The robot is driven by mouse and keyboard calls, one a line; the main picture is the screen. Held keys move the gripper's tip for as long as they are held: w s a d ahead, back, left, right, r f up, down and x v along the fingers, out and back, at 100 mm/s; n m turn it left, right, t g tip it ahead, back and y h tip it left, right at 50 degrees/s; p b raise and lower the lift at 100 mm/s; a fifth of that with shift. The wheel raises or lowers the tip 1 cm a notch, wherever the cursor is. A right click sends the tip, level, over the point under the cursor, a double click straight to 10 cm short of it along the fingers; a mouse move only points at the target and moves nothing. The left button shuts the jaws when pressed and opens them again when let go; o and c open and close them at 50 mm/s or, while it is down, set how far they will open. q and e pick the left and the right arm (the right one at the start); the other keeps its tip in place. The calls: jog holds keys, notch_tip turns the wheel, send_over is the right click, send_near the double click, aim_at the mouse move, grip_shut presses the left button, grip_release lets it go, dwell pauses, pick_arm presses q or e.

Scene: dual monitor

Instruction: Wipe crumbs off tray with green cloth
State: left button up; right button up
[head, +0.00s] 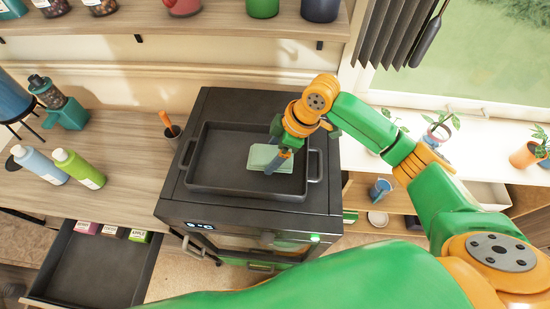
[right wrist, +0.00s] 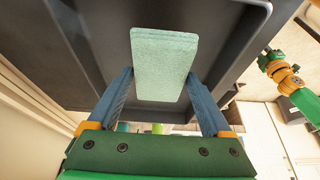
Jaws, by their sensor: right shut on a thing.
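The dark tray (head: 218,165) lies on top of a black cabinet. The pale green cloth (head: 258,157), a flat rectangular pad, is in the tray's right part. My right gripper (head: 277,158) reaches down over the tray and is shut on the cloth. In the right wrist view the cloth (right wrist: 164,62) sits between the two blue fingers, against the dark tray (right wrist: 110,35). I cannot make out crumbs in either view. My left gripper is not in the head view; a green and orange arm shows small at the right of the right wrist view, its jaws unclear.
The black cabinet (head: 180,207) has a front handle. A wooden counter (head: 125,150) to its left holds bottles (head: 77,168) and a small dark cup (head: 172,132). An open drawer (head: 90,265) juts out at lower left. A shelf (head: 170,22) with jars runs above. Plants stand at right.

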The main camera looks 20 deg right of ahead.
jog(key=shift+a+r, duration=0.2)
jog(key=shift+r, duration=0.65)
jog(key=shift+d+r, duration=0.2)
jog(key=shift+r, duration=1.25)
jog(key=shift+a, duration=0.1)
